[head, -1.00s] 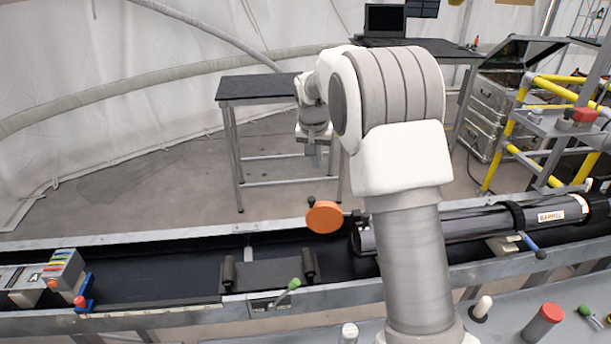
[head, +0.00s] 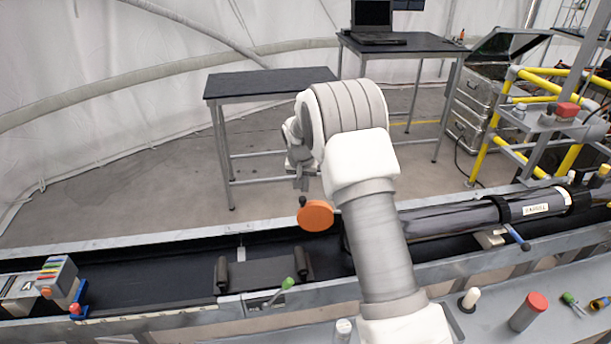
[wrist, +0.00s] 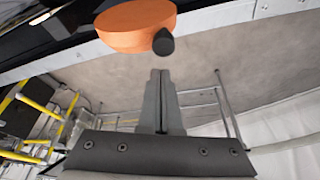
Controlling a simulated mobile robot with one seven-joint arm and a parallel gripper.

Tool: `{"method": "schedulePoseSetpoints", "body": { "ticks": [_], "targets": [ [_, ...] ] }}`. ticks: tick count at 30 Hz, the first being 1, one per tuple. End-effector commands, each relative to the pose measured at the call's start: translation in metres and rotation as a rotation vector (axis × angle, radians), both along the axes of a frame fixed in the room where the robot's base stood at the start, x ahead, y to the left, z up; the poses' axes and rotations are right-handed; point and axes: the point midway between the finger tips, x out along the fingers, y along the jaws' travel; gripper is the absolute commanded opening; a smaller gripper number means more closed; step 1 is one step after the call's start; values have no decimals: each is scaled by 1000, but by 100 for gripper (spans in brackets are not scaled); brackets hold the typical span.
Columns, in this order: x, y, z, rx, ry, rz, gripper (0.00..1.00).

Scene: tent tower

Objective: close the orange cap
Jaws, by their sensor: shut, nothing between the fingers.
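The orange cap (head: 315,215) is a round disc with a dark knob on its upper left. It stands swung out to the left of the dark barrel (head: 455,221), above the black trough. My arm hides the barrel's left end and any link to the cap. My gripper (head: 301,186) is just above the cap in the head view, its fingers together and empty. In the wrist view the shut fingertips (wrist: 160,73) point toward the dark knob (wrist: 163,42) on the edge of the orange cap (wrist: 135,25), with a small gap visible between them.
The trough's metal front rail (head: 190,316) runs across the picture. A roller cradle (head: 265,272) with a green-tipped lever (head: 287,284) sits left of my arm. A black-topped table (head: 270,84) stands behind, and yellow railing (head: 497,125) is at the right.

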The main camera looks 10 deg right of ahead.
Motion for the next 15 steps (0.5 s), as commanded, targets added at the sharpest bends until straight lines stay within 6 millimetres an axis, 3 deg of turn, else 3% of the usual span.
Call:
{"method": "schedulePoseSetpoints", "body": {
  "ticks": [6,15],
  "targets": [
    [-14,6,1,0,0,1,0],
    [-17,7,0,0,0,0,0]
  ]
}}
